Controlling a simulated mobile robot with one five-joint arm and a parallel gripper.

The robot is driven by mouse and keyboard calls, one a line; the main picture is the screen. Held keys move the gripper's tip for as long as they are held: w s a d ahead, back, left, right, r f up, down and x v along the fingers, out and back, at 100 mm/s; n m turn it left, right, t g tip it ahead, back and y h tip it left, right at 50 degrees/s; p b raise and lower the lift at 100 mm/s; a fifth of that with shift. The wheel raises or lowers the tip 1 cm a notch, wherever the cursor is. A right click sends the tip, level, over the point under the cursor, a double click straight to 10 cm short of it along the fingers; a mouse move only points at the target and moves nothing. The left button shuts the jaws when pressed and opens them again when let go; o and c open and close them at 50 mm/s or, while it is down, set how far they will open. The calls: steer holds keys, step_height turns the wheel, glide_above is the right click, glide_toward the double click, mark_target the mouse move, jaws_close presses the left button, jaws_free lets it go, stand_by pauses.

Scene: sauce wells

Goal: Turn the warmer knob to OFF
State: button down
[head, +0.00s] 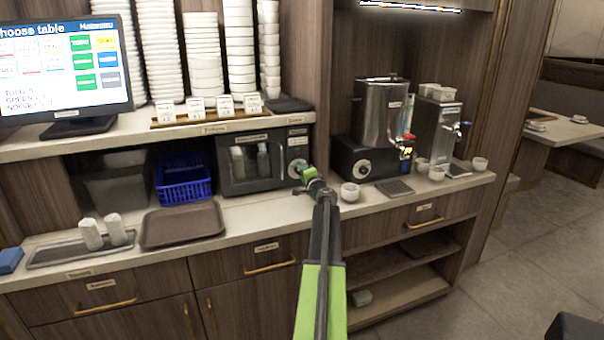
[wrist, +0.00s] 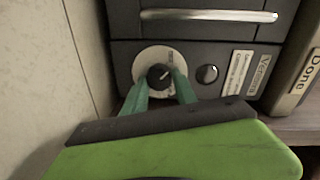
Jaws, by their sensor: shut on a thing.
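The warmer (head: 247,185) is a dark box with a glass door under the counter shelf, with pale rolled items inside. Its knob (wrist: 158,74) is black on a round pale dial plate (wrist: 143,63). A light pointer mark on the knob points up and right in the wrist view; the dial lettering is too small to read. My gripper (wrist: 161,80) has its green fingers on either side of the knob, shut on it. In the head view my gripper (head: 304,174) is at the warmer's right front and hides the knob.
A small round button or light (wrist: 207,74) sits beside the dial. A white bowl (head: 349,192) and a black-based steel urn (head: 380,110) stand right of my gripper. A brown tray (head: 183,224) lies to the left on the counter.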

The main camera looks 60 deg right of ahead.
steer(key=shift+a+n, duration=0.1)
steer(key=shift+n, duration=1.1)
steer(key=c, duration=1)
jaws_free()
steer(key=shift+s, duration=0.1)
steer(key=v, duration=1.7)
steer(key=shift+a+f+p, duration=0.1)
steer(key=shift+a+p, duration=0.1)
steer(key=shift+p, duration=0.2)
